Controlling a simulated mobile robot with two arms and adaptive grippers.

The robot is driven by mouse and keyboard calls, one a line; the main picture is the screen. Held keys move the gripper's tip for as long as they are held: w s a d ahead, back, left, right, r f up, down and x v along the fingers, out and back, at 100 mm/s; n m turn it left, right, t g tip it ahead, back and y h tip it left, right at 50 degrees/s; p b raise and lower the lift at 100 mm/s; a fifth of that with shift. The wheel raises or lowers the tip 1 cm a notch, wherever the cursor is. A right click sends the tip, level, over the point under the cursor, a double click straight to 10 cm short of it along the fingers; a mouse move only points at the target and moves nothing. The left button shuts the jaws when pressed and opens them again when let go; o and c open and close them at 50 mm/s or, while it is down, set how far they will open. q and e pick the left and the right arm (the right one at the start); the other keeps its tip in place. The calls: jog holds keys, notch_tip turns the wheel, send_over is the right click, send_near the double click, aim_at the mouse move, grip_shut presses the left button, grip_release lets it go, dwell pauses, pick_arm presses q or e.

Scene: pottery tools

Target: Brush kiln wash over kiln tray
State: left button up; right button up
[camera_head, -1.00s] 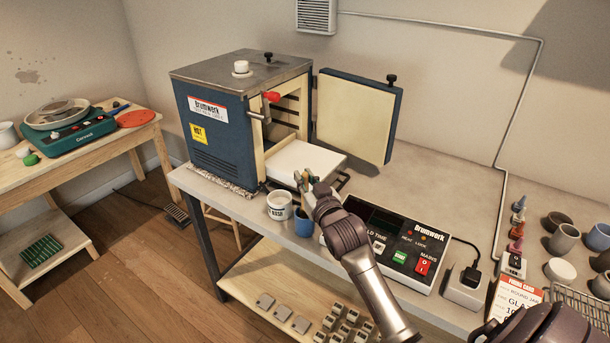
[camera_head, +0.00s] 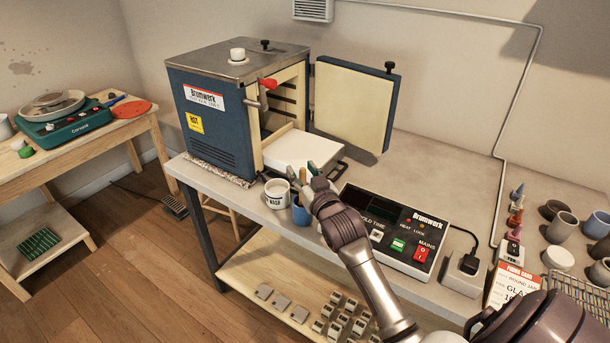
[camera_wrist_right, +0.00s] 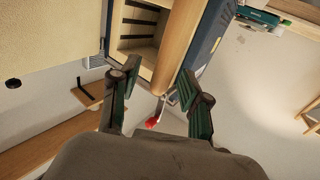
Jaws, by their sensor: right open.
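The kiln tray (camera_head: 306,150) is a flat white slab that sticks out of the open front of the blue kiln (camera_head: 213,140). A white mug lettered "WASH" (camera_head: 277,194) stands in front of it on the bench. A blue cup (camera_head: 300,214) stands just right of the mug, with upright brush-like handles by its mouth. My right gripper (camera_head: 307,180) is beside these handles, and its fingers are hard to separate from them. My left gripper is out of view.
The kiln door (camera_head: 355,110) stands open behind the tray. A control box (camera_head: 390,232) lies right of the cup. Several small pots (camera_head: 565,225) and a card (camera_head: 510,285) are at the far right. The bench behind the control box is clear.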

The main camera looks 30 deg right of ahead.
jog(key=s+a, duration=0.2)
jog(key=s, duration=1)
jog(key=s+a+f+n+g+y, duration=0.2)
jog(key=s+a+f+g, duration=0.45)
jog(key=f, duration=0.35)
jog(key=s+a+f+n+g+y, duration=0.1)
jog(key=s+a+f+g, duration=0.35)
jog(key=s, duration=0.35)
jog(key=s+a+f+n+g+y, duration=0.1)
jog(key=s+a+f+g, duration=0.3)
jog(key=s, duration=0.4)
notch_tip(320, 180, down, 26)
jog(key=s, duration=0.2)
jog(key=s+d+f+g, duration=0.1)
jog(key=s+d+f, duration=0.2)
jog(key=s+f, duration=1.2)
jog(key=shift+s+f+n+g+h, duration=0.3)
jog(key=shift+s+f, duration=0.05)
jog(key=shift+s, duration=0.3)
jog(key=shift+c, duration=0.5)
